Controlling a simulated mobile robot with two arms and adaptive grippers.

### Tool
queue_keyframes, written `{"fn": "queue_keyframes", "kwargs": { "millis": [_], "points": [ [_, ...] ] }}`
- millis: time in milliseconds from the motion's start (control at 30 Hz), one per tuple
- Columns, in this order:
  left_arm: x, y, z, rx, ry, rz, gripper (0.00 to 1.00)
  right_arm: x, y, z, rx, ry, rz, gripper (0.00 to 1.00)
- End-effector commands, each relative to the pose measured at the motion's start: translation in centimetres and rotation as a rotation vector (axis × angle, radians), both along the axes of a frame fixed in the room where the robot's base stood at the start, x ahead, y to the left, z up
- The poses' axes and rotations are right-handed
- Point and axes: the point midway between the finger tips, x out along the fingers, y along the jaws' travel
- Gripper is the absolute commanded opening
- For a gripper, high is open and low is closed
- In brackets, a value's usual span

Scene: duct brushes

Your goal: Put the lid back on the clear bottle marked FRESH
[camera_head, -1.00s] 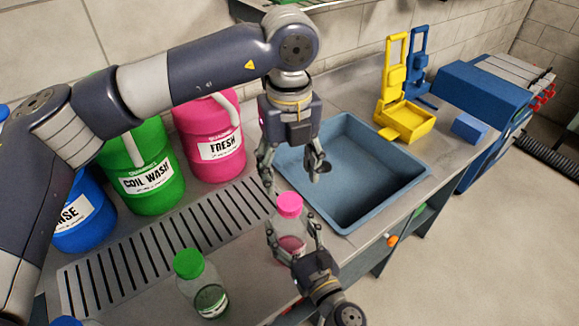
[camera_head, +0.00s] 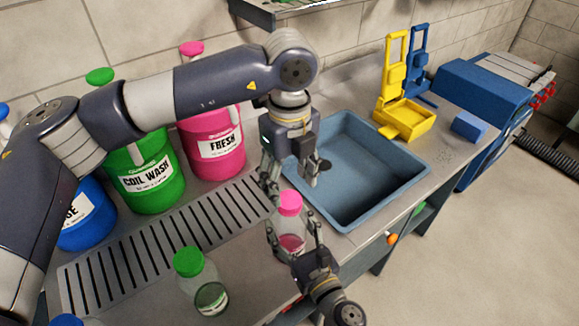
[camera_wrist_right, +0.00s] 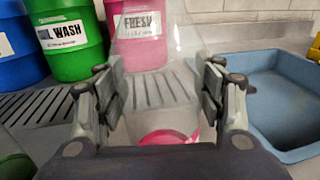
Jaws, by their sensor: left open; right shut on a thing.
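A clear bottle (camera_head: 291,224) with pink at its lower part stands upright in front of the sink. A pink lid (camera_head: 290,203) sits at its top; I cannot tell whether it is tightened. My right gripper (camera_head: 292,242) is shut on the bottle's body from the front. In the right wrist view the bottle (camera_wrist_right: 165,90) is between the fingers of the right gripper (camera_wrist_right: 162,90), and its top is out of frame. My left gripper (camera_head: 290,183) is open, pointing down just above the lid. Any mark on the bottle is unreadable.
A clear bottle with a green lid (camera_head: 200,285) stands at the front left. The pink FRESH jug (camera_head: 218,165), green COIL WASH jug (camera_head: 148,190) and a blue jug (camera_head: 85,220) line the wall. The blue sink (camera_head: 400,165) lies right; a yellow holder (camera_head: 405,120) stands behind.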

Motion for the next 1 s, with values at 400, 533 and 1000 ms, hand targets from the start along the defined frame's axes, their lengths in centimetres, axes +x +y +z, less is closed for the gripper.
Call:
{"fn": "queue_keyframes", "kwargs": {
  "millis": [400,533,1000],
  "points": [
    [0.0,0.0,-4.6,0.000,0.000,0.000,0.58,0.0,0.0,0.0,0.000,0.000,0.000,0.00],
    [0.0,0.0,-4.7,0.000,0.000,0.000,0.58,0.0,0.0,0.0,0.000,0.000,0.000,0.00],
    [0.0,0.0,-4.7,0.000,0.000,-0.001,0.12,0.0,0.0,0.0,0.000,0.000,0.000,0.00]
  ]
}}
